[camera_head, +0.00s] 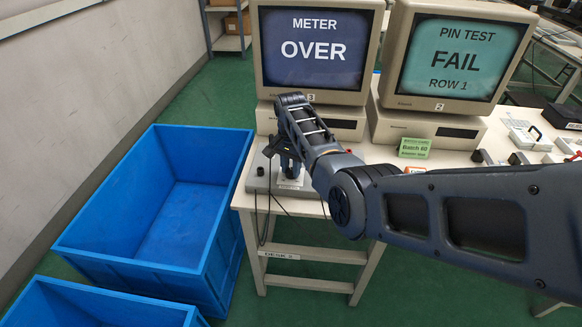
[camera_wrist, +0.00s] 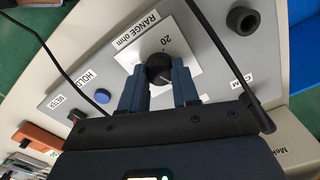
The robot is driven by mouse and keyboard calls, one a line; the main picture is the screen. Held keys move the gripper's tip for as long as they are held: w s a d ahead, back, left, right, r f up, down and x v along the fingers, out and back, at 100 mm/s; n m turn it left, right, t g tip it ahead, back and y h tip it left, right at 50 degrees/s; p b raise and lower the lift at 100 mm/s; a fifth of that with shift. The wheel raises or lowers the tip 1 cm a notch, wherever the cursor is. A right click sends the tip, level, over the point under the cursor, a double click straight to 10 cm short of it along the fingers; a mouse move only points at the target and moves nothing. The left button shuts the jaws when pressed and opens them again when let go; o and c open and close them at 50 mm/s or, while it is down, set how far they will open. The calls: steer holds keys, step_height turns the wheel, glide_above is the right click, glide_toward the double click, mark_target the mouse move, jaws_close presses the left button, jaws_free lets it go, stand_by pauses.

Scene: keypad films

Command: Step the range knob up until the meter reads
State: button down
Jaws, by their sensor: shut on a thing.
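The range knob (camera_wrist: 159,69) is a black round knob on a white plate (camera_wrist: 190,55) marked "RANGE ohm", with "20" printed beside it, in the wrist view. My gripper (camera_wrist: 160,80) is shut on the knob, one finger on each side. In the head view my gripper (camera_head: 290,165) reaches down onto the grey meter panel (camera_head: 262,182) at the desk's left end, and the knob is hidden there. The meter screen (camera_head: 314,47) reads "METER OVER" in white on dark blue.
A second monitor (camera_head: 460,58) shows "PIN TEST FAIL ROW 1" on green. The panel has a blue HOLD button (camera_wrist: 102,96) and a black socket (camera_wrist: 242,20). Black cables cross near my gripper. A blue crate (camera_head: 105,262) stands left of the desk.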

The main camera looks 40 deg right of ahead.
mark_target(291, 170)
steer(key=shift+m, duration=1.9)
steer(key=c, duration=0.8)
jaws_free()
steer(key=shift+r, duration=3.9)
